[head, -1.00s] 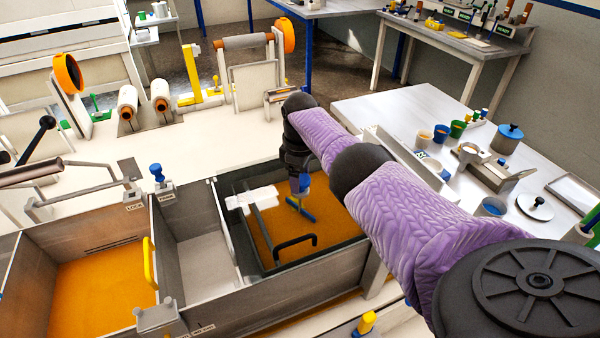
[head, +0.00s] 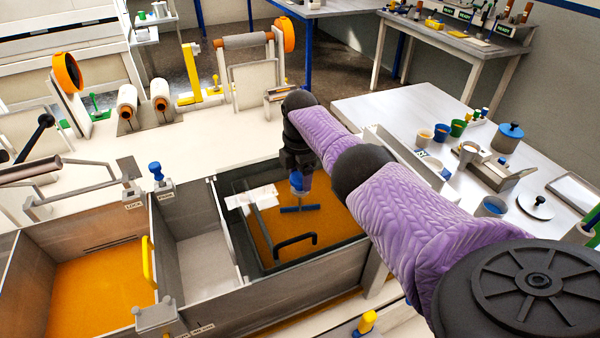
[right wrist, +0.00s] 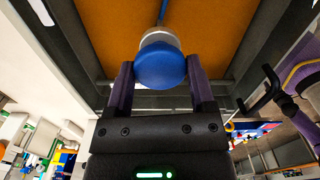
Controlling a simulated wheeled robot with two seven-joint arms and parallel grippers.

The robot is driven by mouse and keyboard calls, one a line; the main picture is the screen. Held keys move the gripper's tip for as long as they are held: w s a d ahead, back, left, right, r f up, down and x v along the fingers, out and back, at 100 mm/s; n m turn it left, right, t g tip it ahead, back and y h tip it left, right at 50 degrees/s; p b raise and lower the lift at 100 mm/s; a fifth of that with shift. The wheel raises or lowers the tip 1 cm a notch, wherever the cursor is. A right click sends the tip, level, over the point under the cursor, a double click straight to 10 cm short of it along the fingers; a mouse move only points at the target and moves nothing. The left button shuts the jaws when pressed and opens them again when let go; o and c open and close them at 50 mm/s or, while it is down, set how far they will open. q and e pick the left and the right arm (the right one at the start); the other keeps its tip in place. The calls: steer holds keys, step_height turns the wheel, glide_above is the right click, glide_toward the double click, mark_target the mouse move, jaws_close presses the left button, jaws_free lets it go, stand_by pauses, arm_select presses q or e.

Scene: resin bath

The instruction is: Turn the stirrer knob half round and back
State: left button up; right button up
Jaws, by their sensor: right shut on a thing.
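The stirrer knob is a round blue cap on a pale collar, seen close up in the right wrist view (right wrist: 160,66). My right gripper (right wrist: 160,85) is shut on the stirrer knob, one finger on each side. In the head view the right gripper (head: 297,176) points down over the right-hand bath (head: 262,268), which holds orange resin. A blue stirrer bar (head: 300,209) shows below the knob, lying nearly level across the picture. The gripper and arm hide part of the knob in the head view. My left gripper is not in view.
A black handle (head: 295,243) rises at the bath's near side. A grey empty compartment (head: 205,262) and another orange bath (head: 95,292) with a yellow handle (head: 148,262) lie to the left. A white table (head: 385,105) with cups stands right.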

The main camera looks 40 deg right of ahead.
mark_target(300, 176)
steer(key=shift+n, duration=0.8)
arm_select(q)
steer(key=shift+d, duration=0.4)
arm_select(e)
steer(key=shift+n, duration=0.3)
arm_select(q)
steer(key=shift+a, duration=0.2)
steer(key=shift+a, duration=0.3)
arm_select(e)
steer(key=o, duration=1.2)
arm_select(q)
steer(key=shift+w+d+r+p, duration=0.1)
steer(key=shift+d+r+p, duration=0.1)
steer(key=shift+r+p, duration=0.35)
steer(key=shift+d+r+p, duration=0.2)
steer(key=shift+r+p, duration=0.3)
arm_select(e)
step_height(300, 176, up, 10)
